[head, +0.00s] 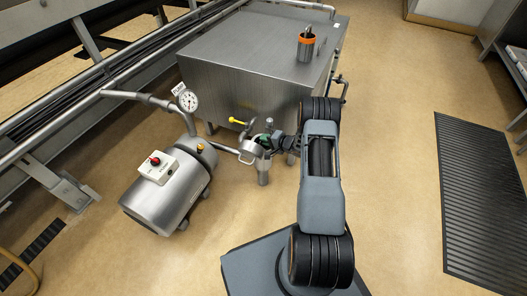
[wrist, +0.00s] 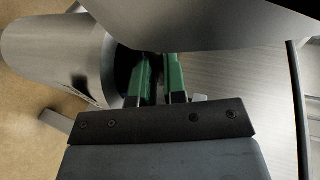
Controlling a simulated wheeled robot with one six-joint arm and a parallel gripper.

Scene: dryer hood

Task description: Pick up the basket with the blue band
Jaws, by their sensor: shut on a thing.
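My gripper (head: 266,139) is in front of the steel cabinet, at the end of my arm, and shows green fingers. It is shut on what looks like a small steel basket (head: 250,153), partly hidden by the gripper and nearby pipes. I see no blue band on it, so I cannot confirm its colour. In the wrist view the green fingers (wrist: 160,80) are close together, and a large grey steel surface (wrist: 200,22) covers the top. A second small steel basket with an orange band (head: 306,45) stands upright on the cabinet top.
The steel cabinet (head: 250,60) stands behind my gripper. A steel drum (head: 160,200) with a red-button box and a pressure gauge (head: 188,101) are to the left, with pipes close by. A black ribbed mat (head: 485,200) lies right. The floor between is clear.

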